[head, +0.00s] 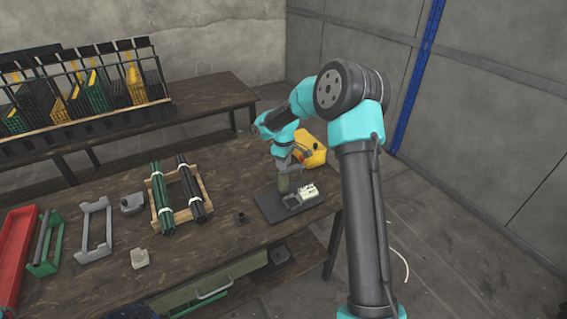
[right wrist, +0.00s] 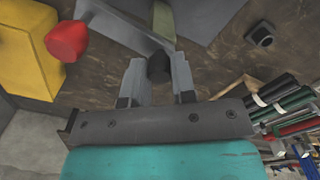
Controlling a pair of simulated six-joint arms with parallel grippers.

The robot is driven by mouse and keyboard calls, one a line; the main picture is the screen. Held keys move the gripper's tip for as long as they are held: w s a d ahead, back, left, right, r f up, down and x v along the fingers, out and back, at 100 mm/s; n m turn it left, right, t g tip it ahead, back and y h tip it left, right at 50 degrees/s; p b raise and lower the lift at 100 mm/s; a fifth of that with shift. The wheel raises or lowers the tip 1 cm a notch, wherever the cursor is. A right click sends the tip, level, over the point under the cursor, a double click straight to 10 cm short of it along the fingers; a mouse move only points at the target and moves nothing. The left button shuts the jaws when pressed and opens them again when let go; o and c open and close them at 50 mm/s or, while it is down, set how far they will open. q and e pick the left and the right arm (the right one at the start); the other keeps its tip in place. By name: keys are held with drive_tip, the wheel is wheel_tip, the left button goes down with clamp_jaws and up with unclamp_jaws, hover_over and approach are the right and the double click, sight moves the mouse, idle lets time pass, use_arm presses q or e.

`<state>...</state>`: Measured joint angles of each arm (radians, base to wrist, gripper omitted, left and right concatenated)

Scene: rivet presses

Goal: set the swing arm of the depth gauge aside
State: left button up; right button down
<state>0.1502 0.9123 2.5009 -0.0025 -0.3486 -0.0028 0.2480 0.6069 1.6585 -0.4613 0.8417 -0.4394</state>
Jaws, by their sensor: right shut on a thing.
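The depth gauge (head: 302,196), a small pale and grey device, sits on a dark plate (head: 275,208) at the right of the bench. My right gripper (head: 288,172) reaches down to it from above, beside an olive upright piece (head: 283,184). In the right wrist view, the fingers (right wrist: 158,78) are shut on a dark round knob (right wrist: 158,66). The knob appears to belong to the swing arm; a pale grey bar (right wrist: 125,25) lies just past it. The join between knob and arm is hidden. My left gripper is out of view.
A yellow box (head: 313,152) stands close behind the gauge; its red knob (right wrist: 66,41) shows in the wrist view. A wooden rack with green and black rods (head: 160,197) stands further left. Bare bench lies between them.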

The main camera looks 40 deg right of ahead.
drive_tip(key=c, duration=0.9)
unclamp_jaws()
drive_tip(key=shift+c, duration=0.2)
drive_tip(key=shift+r, duration=0.1)
wheel_tip(320, 180, up, 17)
drive_tip(key=shift+r, duration=0.15)
